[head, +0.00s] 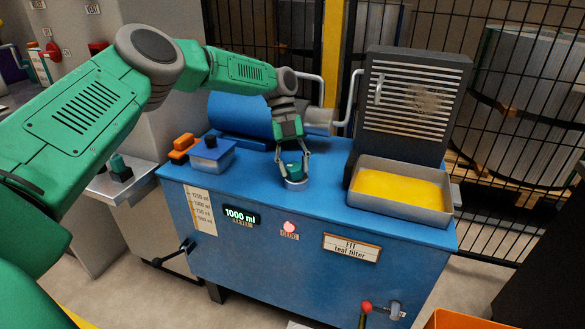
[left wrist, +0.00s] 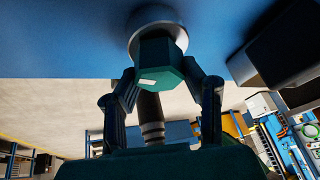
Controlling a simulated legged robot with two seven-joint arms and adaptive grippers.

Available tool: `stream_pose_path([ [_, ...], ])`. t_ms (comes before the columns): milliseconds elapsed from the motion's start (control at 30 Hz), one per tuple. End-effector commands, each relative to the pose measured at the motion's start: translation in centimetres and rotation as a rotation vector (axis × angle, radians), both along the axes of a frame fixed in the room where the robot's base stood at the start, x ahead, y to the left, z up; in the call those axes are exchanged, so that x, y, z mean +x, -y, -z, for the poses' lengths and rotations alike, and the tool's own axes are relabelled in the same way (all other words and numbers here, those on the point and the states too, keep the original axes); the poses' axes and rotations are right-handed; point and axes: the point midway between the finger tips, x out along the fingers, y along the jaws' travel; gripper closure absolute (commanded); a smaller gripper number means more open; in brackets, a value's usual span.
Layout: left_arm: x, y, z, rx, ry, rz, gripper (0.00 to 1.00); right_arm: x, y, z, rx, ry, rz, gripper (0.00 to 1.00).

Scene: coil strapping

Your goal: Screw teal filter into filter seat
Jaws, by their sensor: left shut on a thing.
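The teal filter (head: 292,170) stands upright at the grey round filter seat (head: 297,184) on top of the blue unit. My left gripper (head: 293,180) reaches down over it, shut on the filter with a finger on each side. In the left wrist view the filter (left wrist: 160,62) shows a faceted teal body with a small white mark, between the two dark fingers of the gripper (left wrist: 163,90). Its far end meets the grey ring of the seat (left wrist: 178,32). I cannot tell how deep it sits. My right gripper is not in view.
The blue unit (head: 280,240) carries a display reading 1000 ml (head: 241,216), a lit red lamp (head: 289,227) and a "teal filter" label (head: 351,247). A tray of yellow liquid (head: 402,188) stands right of the seat. A blue-lidded box (head: 211,153) stands left. Behind are a blue cylinder (head: 240,115) and pipes.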

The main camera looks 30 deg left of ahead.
Motion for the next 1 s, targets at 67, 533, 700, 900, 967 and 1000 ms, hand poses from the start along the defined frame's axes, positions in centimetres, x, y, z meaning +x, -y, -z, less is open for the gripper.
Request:
stream_pose_path([
  [67, 0.1, 0.5, 0.0, 0.005, 0.008, 0.044, 1.00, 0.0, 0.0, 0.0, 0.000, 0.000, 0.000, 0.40],
  [533, 0.9, 0.0, 0.5, 0.005, 0.020, 0.623, 1.00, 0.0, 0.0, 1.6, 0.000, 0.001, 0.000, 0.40],
  [700, 1.0, 0.0, 0.8, 0.001, 0.022, 0.663, 1.00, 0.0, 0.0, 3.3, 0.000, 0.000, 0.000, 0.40],
  [900, 1.0, -0.1, 0.8, 0.001, 0.021, 0.705, 1.00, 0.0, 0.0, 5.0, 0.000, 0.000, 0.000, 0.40],
  [967, 1.0, -0.1, 0.7, 0.001, 0.020, 0.714, 1.00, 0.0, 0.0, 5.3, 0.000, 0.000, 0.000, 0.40],
  [1000, 1.0, -0.1, 0.7, 0.002, 0.020, 0.719, 1.00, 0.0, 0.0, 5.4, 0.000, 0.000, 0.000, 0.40],
])
